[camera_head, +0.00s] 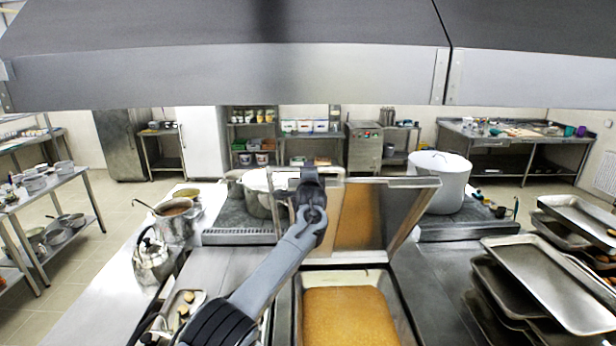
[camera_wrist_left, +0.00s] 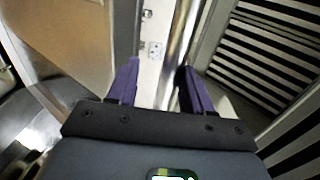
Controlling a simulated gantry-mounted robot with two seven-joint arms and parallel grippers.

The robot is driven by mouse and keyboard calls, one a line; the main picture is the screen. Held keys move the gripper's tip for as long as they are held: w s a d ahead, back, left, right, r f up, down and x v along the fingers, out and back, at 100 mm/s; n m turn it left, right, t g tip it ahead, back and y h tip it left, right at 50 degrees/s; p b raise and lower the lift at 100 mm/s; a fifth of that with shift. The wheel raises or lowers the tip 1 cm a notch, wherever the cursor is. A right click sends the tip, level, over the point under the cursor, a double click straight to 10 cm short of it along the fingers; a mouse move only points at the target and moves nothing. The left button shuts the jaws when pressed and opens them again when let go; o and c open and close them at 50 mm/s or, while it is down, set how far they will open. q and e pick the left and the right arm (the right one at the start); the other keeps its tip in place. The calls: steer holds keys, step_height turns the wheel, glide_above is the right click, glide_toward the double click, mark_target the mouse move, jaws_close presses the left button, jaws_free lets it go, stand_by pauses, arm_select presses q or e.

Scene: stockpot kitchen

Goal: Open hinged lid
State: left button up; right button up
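The hinged lid (camera_head: 365,215) is a metal panel with a pale frame, standing raised and steeply tilted behind the pan (camera_head: 403,318). The pan is open on top and holds an orange-brown layer. My left gripper (camera_head: 312,185) is at the lid's upper left side in the head view; its fingers are hard to make out there. In the left wrist view its two purple fingers (camera_wrist_left: 160,75) stand apart, with a pale metal edge strip between them and a dark gap by the right finger. Whether a finger touches the strip is unclear. My right gripper is not in view.
A kettle (camera_head: 153,262) and steel pots (camera_head: 178,222) stand at left. A large white pot (camera_head: 438,182) is behind the lid at right. Stacked trays (camera_head: 555,280) fill the right. A grey hood (camera_head: 230,75) hangs overhead. Bare steel counter (camera_head: 440,275) lies right of the pan.

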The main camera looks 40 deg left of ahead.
arm_select(q)
steer(key=shift+s+d+f, duration=0.1)
steer(key=shift+f, duration=0.05)
steer(key=b+v, duration=0.4)
steer(key=v, duration=0.6)
steer(key=shift+s+d+r+b, duration=0.2)
steer(key=shift+b, duration=0.15)
steer(key=shift+f, duration=0.1)
stand_by(0.3)
